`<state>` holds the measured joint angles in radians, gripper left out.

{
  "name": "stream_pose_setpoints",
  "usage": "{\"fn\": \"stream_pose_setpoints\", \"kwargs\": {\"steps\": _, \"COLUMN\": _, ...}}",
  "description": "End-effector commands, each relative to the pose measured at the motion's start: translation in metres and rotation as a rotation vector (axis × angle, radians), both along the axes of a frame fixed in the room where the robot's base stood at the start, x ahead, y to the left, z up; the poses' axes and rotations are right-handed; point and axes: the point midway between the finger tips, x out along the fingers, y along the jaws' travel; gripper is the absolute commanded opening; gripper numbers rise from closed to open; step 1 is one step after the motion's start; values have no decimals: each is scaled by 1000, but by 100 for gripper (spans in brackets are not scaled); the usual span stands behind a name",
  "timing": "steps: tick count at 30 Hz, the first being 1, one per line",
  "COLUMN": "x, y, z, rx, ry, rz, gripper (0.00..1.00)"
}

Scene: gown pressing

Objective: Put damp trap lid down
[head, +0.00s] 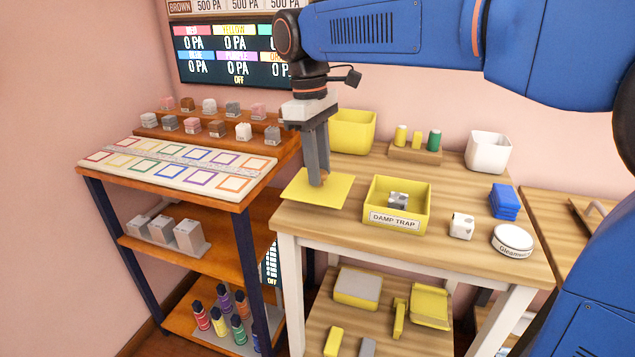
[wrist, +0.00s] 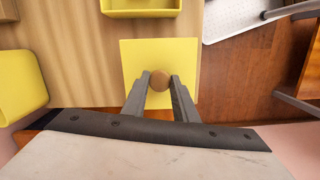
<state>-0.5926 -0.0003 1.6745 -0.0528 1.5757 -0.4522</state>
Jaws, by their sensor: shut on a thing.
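The damp trap lid (head: 302,187) is a flat yellow square with a round brown knob. My gripper (head: 320,180) is shut on the knob, with the lid level below the fingers at the left edge of the wooden table. The lid and its brown knob also show in the wrist view (wrist: 158,50), between my two fingertips (wrist: 159,80). I cannot tell whether the lid touches the table top. The damp trap (head: 413,226) is an open yellow box with a front label, to the right of the lid. A small grey and white block (head: 398,199) sits inside it.
A yellow bin (head: 352,130), a wooden stand (head: 415,153) with coloured spools and a white bin (head: 487,152) are at the back. A white cube (head: 461,226), blue stack (head: 504,201) and round white tin (head: 512,242) are at right. An orange rack stands left across a gap.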

Motion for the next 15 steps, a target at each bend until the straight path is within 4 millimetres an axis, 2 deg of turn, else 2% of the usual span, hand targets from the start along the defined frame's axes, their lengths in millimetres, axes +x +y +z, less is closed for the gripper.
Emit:
{"fn": "stream_pose_setpoints", "kwargs": {"steps": 9, "x": 0, "y": 0, "z": -37, "rx": -1, "ry": 0, "rz": 0, "gripper": 5}}
{"fn": "stream_pose_setpoints", "kwargs": {"steps": 15, "x": 0, "y": 0, "z": -38, "rx": 0, "ry": 0, "rz": 0, "gripper": 5}}
